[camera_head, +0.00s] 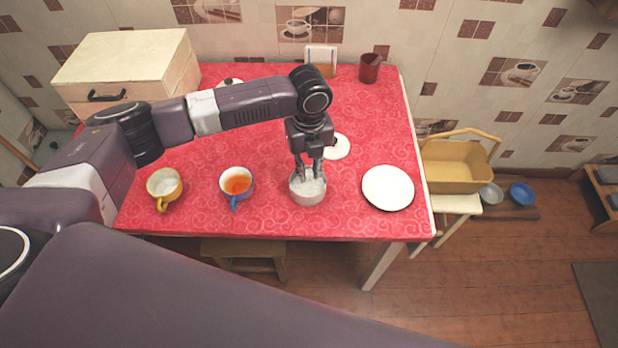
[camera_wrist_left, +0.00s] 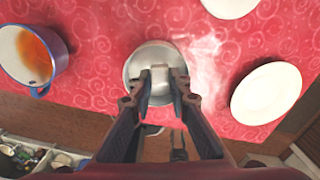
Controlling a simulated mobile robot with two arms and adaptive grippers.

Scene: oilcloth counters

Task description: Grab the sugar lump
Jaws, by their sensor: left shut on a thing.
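A small pale bowl (camera_head: 307,197) of white sugar lumps stands near the front edge of the red table. It also shows in the left wrist view (camera_wrist_left: 132,70). My left gripper (camera_head: 308,174) points down into the bowl, its fingertips inside the rim. In the left wrist view its fingers (camera_wrist_left: 160,83) are close together over the bowl, shut on a small whitish sugar lump (camera_wrist_left: 160,87) that is mostly hidden between the fingertips. My right gripper is in neither view.
Left of the bowl are a blue-handled cup (camera_head: 237,181) with orange-red tea and a yellow cup (camera_head: 164,187). A white plate (camera_head: 388,188) lies to the right, a smaller white disc (camera_head: 338,147) behind. A dark red glass (camera_head: 370,68) and wooden box (camera_head: 125,62) stand farther back.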

